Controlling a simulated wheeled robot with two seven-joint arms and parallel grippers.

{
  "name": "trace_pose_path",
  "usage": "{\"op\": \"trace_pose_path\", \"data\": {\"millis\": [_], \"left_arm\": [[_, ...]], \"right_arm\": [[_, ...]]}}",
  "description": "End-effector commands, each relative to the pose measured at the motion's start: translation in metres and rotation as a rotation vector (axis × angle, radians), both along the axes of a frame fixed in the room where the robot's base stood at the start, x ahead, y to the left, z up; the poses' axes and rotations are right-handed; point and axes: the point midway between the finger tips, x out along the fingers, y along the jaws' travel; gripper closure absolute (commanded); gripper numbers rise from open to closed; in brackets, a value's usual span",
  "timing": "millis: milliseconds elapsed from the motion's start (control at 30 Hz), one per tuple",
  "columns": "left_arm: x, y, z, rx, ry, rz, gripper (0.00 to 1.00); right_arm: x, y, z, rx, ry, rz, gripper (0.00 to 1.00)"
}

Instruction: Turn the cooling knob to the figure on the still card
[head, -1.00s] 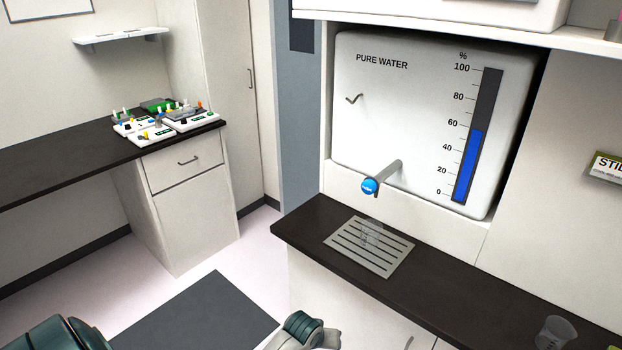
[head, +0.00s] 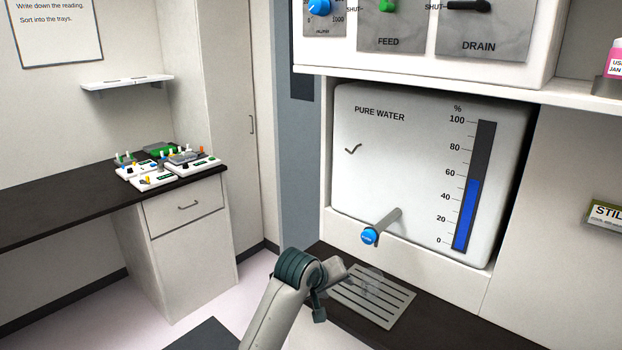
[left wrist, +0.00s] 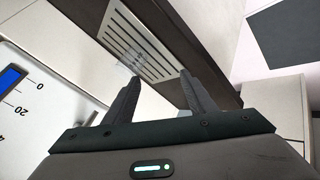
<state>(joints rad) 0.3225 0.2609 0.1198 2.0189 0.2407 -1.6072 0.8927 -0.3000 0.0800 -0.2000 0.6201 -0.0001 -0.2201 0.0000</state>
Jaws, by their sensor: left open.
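A blue knob (head: 318,7) on a grey plate with a scale from 0 to 1000 is at the top edge of the head view, partly cut off. I cannot see its name, so I cannot tell surely that it is the cooling knob. The still card (head: 607,215) is at the right edge, cut off, its small print unreadable. My left arm rises in the middle, below the panel. In the left wrist view my left gripper (left wrist: 158,95) is open, with nothing between its fingers, pointing toward the slotted drip tray. My right gripper is not in view.
A green FEED knob (head: 388,6) and a black DRAIN lever (head: 468,6) sit beside the blue knob. Below the shelf, the pure water tank (head: 400,165) has a blue-ended tap (head: 370,237) sticking out. A clear beaker stands on the drip tray (head: 397,312).

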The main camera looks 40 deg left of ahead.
Motion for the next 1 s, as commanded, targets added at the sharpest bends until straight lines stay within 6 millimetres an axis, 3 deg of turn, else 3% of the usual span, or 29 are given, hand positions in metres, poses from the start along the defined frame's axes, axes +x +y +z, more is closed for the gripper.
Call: {"op": "trace_pose_path", "data": {"millis": [33, 200, 467, 633, 767, 1000], "left_arm": [[0.013, 0.008, 0.027, -0.031, -0.036, 0.037, 0.49], [0.046, 0.034, 0.120, -0.187, -0.148, 0.175, 0.49], [0.065, 0.072, 0.274, -0.477, -0.319, 0.353, 0.49], [0.055, 0.096, 0.373, -0.684, -0.422, 0.438, 0.49], [0.037, 0.113, 0.447, -0.855, -0.491, 0.484, 0.49], [-0.019, 0.141, 0.570, -1.178, -0.594, 0.522, 0.49]], "right_arm": [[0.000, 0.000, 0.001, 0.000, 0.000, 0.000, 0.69], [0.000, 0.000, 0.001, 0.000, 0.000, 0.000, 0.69], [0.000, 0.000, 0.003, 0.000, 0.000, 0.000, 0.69], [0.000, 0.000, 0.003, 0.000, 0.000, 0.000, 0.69], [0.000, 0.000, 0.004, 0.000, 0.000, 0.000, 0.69], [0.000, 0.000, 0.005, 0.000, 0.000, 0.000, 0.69]]}}
